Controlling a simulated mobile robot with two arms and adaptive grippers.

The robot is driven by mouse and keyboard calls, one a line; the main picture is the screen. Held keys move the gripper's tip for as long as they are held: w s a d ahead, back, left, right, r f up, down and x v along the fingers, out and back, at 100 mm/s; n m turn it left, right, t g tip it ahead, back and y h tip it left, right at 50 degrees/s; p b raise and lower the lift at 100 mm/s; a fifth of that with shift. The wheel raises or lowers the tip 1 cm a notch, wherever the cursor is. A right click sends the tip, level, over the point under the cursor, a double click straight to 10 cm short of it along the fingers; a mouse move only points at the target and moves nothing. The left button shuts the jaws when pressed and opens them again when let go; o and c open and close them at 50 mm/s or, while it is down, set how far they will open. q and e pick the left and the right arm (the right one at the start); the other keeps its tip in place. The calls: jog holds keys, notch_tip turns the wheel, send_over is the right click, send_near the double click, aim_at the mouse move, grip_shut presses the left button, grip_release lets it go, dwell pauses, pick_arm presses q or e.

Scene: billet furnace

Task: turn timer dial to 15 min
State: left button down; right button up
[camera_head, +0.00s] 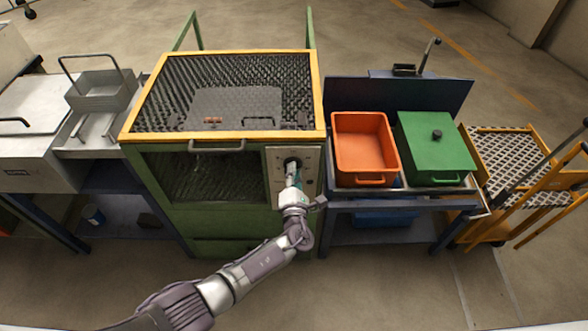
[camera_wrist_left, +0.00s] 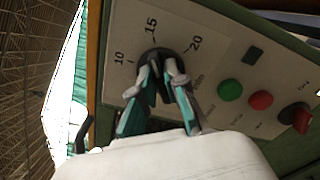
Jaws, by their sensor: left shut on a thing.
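The timer dial (camera_head: 292,162) is a black knob on the pale control panel (camera_head: 309,163) at the furnace's front right. In the left wrist view the dial (camera_wrist_left: 164,53) has the marks 10, 15 and 20 around its upper side. My left gripper (camera_head: 293,172) reaches the dial from the front. In the left wrist view its two teal and grey fingers (camera_wrist_left: 157,78) are closed on the dial. They cover most of it, so I cannot tell exactly which mark it points to. My right gripper is not in view.
A green button (camera_wrist_left: 230,90), a red button (camera_wrist_left: 261,100) and a red knob (camera_wrist_left: 297,116) sit beside the dial. The furnace (camera_head: 223,217) has a mesh top with a yellow frame. An orange bin (camera_head: 364,148) and a green-lidded box (camera_head: 432,150) stand on the bench right of it.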

pick_arm(q)
jog(key=shift+s+f+m, duration=0.1)
jog(key=shift+f+m, duration=0.05)
jog(key=shift+m, duration=0.35)
jog(key=c, duration=1.2)
grip_release()
jog(key=s, duration=1.2)
